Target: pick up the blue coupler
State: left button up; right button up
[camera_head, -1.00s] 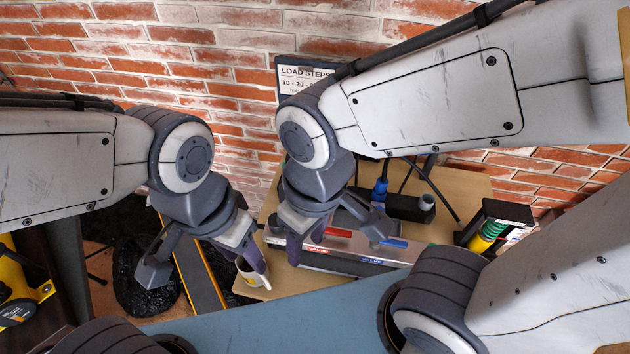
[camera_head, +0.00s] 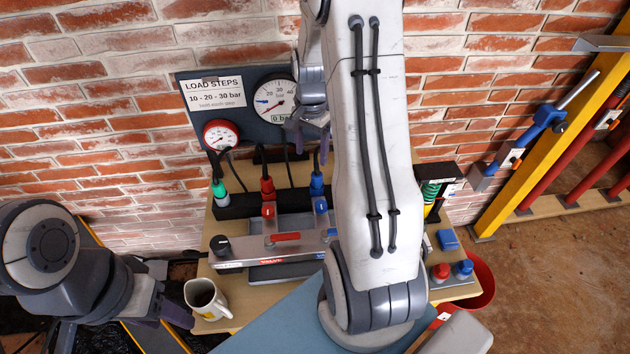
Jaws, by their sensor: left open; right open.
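A blue coupler (camera_head: 318,187) on a dark hose stands upright in the rack at the back of the bench, right of a red coupler (camera_head: 267,190) and a green one (camera_head: 219,190). My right gripper (camera_head: 311,150) is open and empty, pointing down just above the blue coupler, in front of the gauge panel; I cannot tell whether it touches the hose. My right arm hides the bench to the right of the coupler. My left gripper (camera_head: 172,296) is open and empty at the lower left, beside a white mug (camera_head: 205,299).
A valve block (camera_head: 270,249) with red and blue levers lies in front of the couplers. The gauge panel (camera_head: 240,108) stands behind. Open floor lies right.

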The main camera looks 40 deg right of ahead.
aim_at(317, 171)
jog(key=shift+m, duration=0.4)
jog(key=f, duration=0.1)
jog(key=d+f, duration=0.1)
jog(key=f, duration=0.1)
jog(key=d+f, duration=0.1)
jog(key=f, duration=0.1)
jog(key=shift+s+f+p, duration=0.2)
jog(key=shift+f+p, duration=0.05)
jog(key=shift+p, duration=0.1)
jog(key=f+p, duration=0.1)
jog(key=f, duration=0.3)
jog(key=shift+w+f+p, duration=0.2)
jog(key=shift+p, duration=0.15)
jog(key=shift+f, duration=0.65)
grip_shut()
